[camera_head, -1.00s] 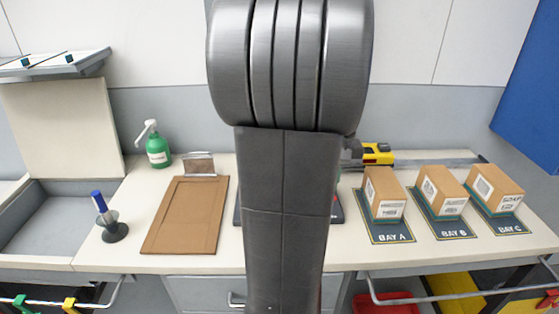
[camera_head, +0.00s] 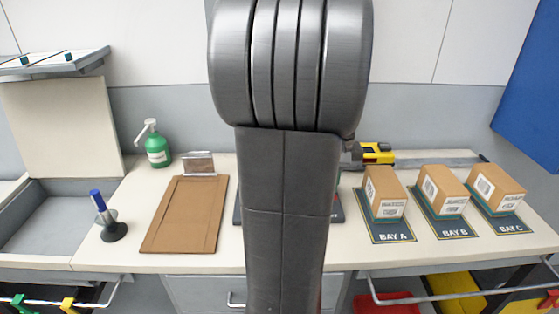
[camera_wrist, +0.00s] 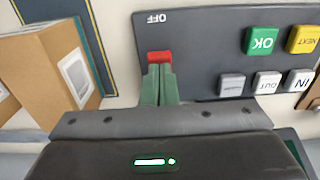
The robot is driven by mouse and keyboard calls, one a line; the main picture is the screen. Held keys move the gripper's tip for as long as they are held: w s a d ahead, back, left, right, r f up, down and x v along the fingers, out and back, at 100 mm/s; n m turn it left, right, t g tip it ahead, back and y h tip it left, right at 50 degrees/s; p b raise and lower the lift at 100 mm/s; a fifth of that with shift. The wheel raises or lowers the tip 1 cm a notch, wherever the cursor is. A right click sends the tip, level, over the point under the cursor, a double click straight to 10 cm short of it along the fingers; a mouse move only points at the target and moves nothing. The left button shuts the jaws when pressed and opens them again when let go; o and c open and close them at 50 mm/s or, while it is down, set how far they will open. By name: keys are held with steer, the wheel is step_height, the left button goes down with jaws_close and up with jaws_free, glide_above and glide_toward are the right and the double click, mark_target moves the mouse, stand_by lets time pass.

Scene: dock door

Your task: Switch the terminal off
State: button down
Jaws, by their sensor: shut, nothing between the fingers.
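The terminal (camera_wrist: 205,45) is a dark grey panel in the wrist view, seen upside down. A red switch (camera_wrist: 160,57) sits on it below the word OFF. Green OK (camera_wrist: 262,41), yellow NEXT (camera_wrist: 303,39), and grey and white OUT and IN keys are to its right. My gripper (camera_wrist: 160,72) is shut and empty, its green fingertips at the red switch; whether they touch it I cannot tell. In the head view my arm hides most of the terminal; an edge (camera_head: 338,207) shows at the right of the arm. My gripper is hidden there.
Cartons on BAY A (camera_head: 391,238), BAY B and BAY C mats stand right of the terminal. One carton (camera_wrist: 52,70) is close by in the wrist view. A brown clipboard (camera_head: 185,215), green pump bottle (camera_head: 157,150) and pen in a stand (camera_head: 113,230) are at left.

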steer(key=shift+f+b, duration=0.3)
steer(key=shift+f, duration=0.2)
steer(key=shift+r, duration=0.1)
step_height(320, 180, up, 7)
steer(key=p, duration=0.6)
stand_by(0.3)
steer(key=shift+f, duration=0.25)
step_height(320, 180, down, 7)
steer(key=b, duration=0.6)
steer(key=shift+r, duration=0.1)
steer(key=shift+r, duration=0.2)
